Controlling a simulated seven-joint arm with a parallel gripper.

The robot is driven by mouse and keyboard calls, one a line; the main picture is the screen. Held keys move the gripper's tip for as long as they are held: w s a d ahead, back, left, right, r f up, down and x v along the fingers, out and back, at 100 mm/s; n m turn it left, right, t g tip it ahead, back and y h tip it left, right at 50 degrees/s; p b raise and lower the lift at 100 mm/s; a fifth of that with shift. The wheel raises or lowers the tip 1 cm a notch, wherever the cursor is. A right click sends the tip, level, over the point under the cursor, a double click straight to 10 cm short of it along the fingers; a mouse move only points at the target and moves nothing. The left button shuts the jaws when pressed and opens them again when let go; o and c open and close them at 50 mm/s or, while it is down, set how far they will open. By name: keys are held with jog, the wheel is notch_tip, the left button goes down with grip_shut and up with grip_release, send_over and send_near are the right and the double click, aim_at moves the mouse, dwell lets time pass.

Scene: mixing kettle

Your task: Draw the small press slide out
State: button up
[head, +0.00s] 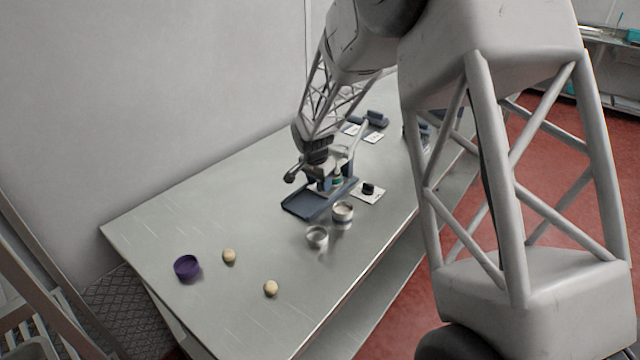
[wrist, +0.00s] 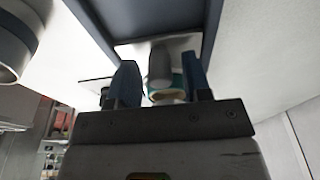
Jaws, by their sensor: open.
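The small press stands mid-table. Its dark blue tray-like base (head: 300,206) reaches out to the left, and I cannot tell which part is the slide. My gripper (head: 326,184) is at the press, pointing down, with its jaws open. In the wrist view the two blue-grey fingers (wrist: 160,84) stand apart. A grey rounded piece (wrist: 159,62) and a teal-rimmed piece (wrist: 168,95) show between them; I cannot tell whether the fingers touch either. The dark blue frame (wrist: 208,25) shows beyond. My arm and gripper hide part of the press.
Two metal cups (head: 317,237) (head: 343,212) stand close in front of the press. A black knob-like item sits on a white card (head: 369,198) to its right. A purple bowl (head: 186,267) and two pale balls (head: 229,256) (head: 271,288) lie at the left. The table's (head: 190,215) left part is mostly free.

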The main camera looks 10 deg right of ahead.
jog(key=shift+f, duration=0.35)
jog(key=shift+d, duration=0.1)
jog(key=c, duration=0.6)
